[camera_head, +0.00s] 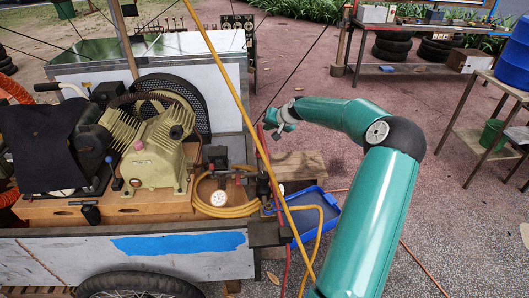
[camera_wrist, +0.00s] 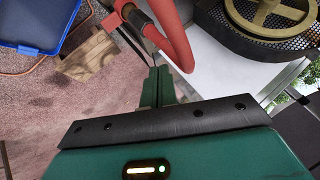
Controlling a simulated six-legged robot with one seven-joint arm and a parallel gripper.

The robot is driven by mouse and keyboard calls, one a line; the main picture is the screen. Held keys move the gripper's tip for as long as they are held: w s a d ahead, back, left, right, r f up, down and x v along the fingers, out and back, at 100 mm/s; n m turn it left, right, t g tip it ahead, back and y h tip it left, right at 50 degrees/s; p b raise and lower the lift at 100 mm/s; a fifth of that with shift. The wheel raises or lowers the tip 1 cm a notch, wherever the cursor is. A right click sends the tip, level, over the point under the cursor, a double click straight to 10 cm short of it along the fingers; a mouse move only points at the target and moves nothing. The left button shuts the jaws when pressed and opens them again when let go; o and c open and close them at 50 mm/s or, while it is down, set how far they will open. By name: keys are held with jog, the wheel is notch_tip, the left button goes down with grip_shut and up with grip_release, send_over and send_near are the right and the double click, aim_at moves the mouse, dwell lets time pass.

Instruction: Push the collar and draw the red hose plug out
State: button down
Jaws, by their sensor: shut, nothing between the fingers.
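The red hose (camera_wrist: 172,32) arcs across the top of the wrist view and runs into a dark sleeve (camera_wrist: 140,20) beside a red fitting at the top edge. I cannot tell the collar from the plug there. In the head view the thin red hose (camera_head: 264,148) stands at the cart's right end, near dark fittings (camera_head: 263,186). My gripper (camera_wrist: 158,76) is shut and empty, its fingertips just below the hose in the wrist picture; contact cannot be told. In the head view my gripper (camera_head: 271,127) is above the fittings, near the hose's upper part.
The cart carries a beige compressor (camera_head: 155,150) and a coiled yellow hose (camera_head: 228,208). A slanting yellow hose (camera_head: 240,98) crosses in front of the cart. A blue tray (camera_head: 325,222) and a wooden crate (camera_head: 300,168) are at its right. Open paving lies further right.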

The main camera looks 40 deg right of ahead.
aim_at(267, 152)
jog(key=shift+f, duration=4.4)
jog(key=shift+f, duration=0.45)
jog(key=shift+f, duration=0.5)
jog(key=shift+r, duration=0.95)
